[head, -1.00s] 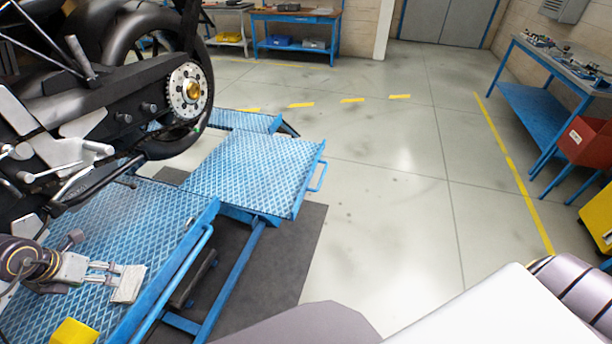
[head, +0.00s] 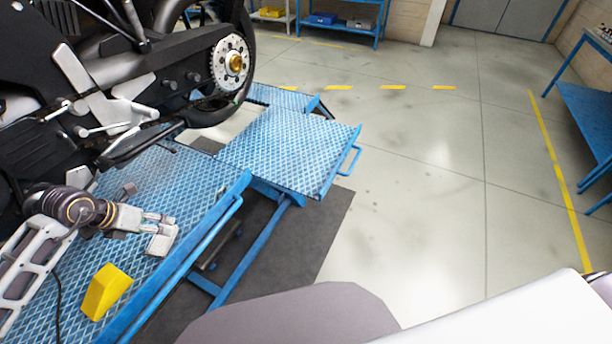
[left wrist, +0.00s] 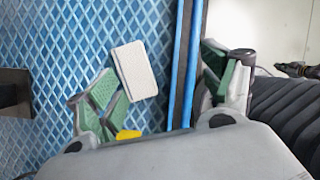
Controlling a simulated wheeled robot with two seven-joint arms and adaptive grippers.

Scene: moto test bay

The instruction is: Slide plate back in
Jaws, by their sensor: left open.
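The plate (head: 290,150) is a blue diamond-tread panel with a tubular handle (head: 350,160) on its right edge. In the head view it sits at the end of the blue lift platform (head: 200,185), beside the motorcycle's rear wheel, over a gap and dark mat. My left gripper (head: 160,223) is over the near part of the platform, well apart from the plate. In the left wrist view its green-padded fingers (left wrist: 165,95) are spread. My right gripper is out of view.
A yellow wedge (head: 105,290) rests on the platform near my left gripper. The black motorcycle (head: 120,85) stands over the platform's left side. The grey floor (head: 430,200) right of the plate is clear. A blue workbench (head: 585,110) stands at far right.

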